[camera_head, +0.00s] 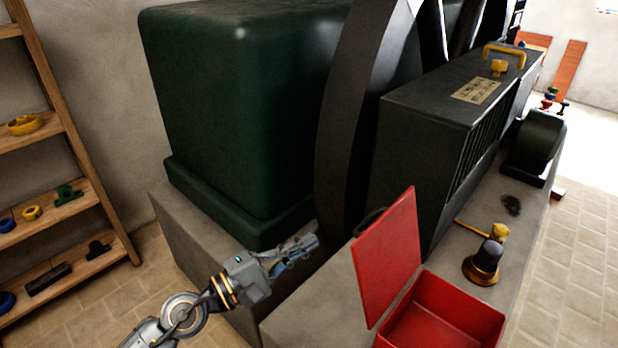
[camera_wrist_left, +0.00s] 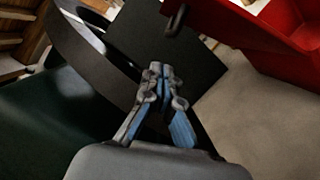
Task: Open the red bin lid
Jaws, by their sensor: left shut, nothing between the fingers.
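The red bin (camera_head: 452,315) sits on the grey plinth at the lower right of the head view, with its open top facing up. Its red lid (camera_head: 388,255) stands raised, tilted up along the bin's left side. A dark handle (camera_head: 369,221) shows at the lid's far left edge. My left gripper (camera_head: 312,243) is shut and empty, left of the lid and apart from it. In the left wrist view the shut fingers (camera_wrist_left: 162,72) point toward dark machinery, and red bin parts (camera_wrist_left: 255,25) show at the upper right. My right gripper is not in view.
A large dark green housing (camera_head: 240,110) and a black wheel (camera_head: 350,120) stand behind my left gripper. A black slatted box (camera_head: 440,130) is beyond the lid. A brass-and-black fitting (camera_head: 484,263) stands right of the bin. Wooden shelves (camera_head: 75,130) are at the left.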

